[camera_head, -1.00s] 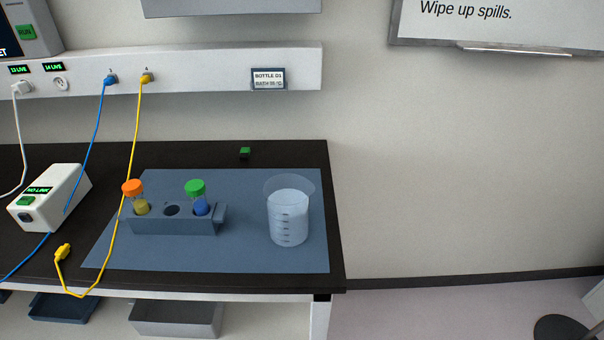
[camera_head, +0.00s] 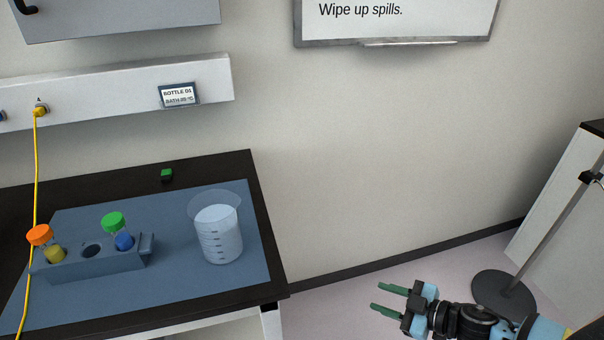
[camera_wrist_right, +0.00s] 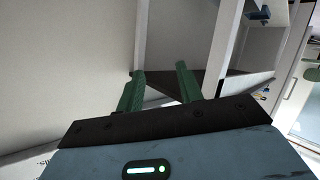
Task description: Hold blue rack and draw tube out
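The blue-grey rack (camera_head: 95,266) stands on the blue mat (camera_head: 180,287) at the left of the head view. It holds an orange-capped tube (camera_head: 54,253) with yellow contents and a green-capped tube (camera_head: 123,241) with blue contents. A hole between them is empty. My right gripper (camera_head: 384,298) is at the lower right of the head view, off the bench and well right of the rack. Its green fingers are apart with nothing between them. The right wrist view also shows the fingers (camera_wrist_right: 157,82) open and empty. My left gripper is not in view.
A clear beaker (camera_head: 219,235) of pale liquid stands right of the rack, near the bench's right edge. A yellow cable (camera_head: 36,170) hangs at the far left. A stand (camera_head: 503,296) is on the floor right.

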